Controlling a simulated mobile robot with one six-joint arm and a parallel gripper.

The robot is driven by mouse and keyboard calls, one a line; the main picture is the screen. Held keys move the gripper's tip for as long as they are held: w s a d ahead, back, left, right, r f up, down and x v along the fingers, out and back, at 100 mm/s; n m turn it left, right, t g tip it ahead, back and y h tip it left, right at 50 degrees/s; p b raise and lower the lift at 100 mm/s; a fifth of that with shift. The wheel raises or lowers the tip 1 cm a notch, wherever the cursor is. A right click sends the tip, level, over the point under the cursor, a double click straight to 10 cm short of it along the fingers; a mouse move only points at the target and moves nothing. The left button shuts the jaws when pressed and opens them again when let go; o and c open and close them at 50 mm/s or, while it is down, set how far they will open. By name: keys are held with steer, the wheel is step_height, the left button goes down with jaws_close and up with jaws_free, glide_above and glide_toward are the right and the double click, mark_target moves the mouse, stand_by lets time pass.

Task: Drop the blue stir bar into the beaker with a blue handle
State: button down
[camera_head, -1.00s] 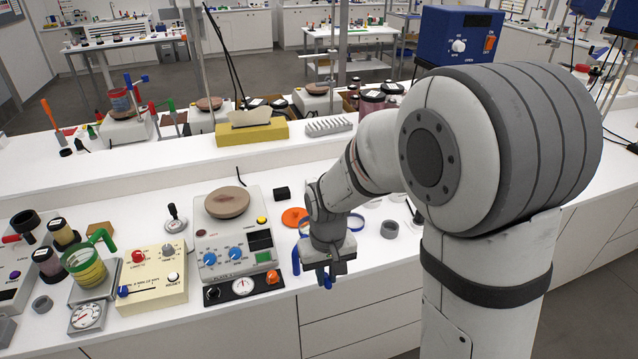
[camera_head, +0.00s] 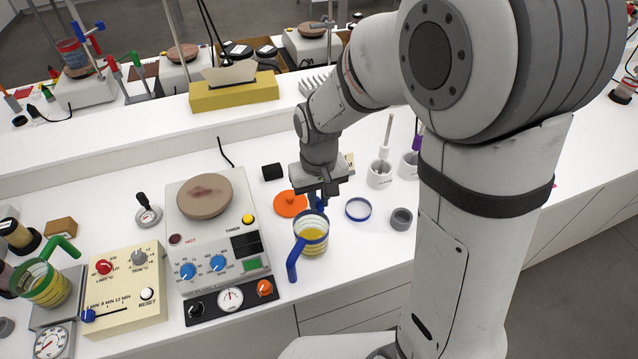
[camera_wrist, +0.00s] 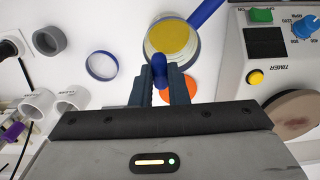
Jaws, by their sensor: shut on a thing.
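My gripper (camera_head: 318,200) points down at the far rim of the beaker with a blue handle (camera_head: 314,234). The beaker stands upright on the white counter and holds yellow liquid. In the wrist view my gripper (camera_wrist: 160,85) is shut on the blue stir bar (camera_wrist: 159,70), held between the dark blue fingers. There the bar's tip overlaps the near rim of the beaker (camera_wrist: 172,38); its height above the rim is hard to tell. In the head view the bar is not distinct from the fingers.
A hotplate (camera_head: 205,235) stands left of the beaker. An orange disc (camera_head: 291,203) lies behind it, a blue-rimmed dish (camera_head: 358,209) and a grey ring (camera_head: 401,219) to its right. A green-handled beaker (camera_head: 42,285) stands far left.

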step_height(320, 180, down, 6)
steer(key=b, duration=0.4)
steer(key=shift+s+r, duration=0.1)
steer(key=c, duration=1.3)
jaws_free()
step_height(320, 180, up, 8)
steer(key=shift+f+b, duration=0.1)
steer(key=shift+b, duration=0.45)
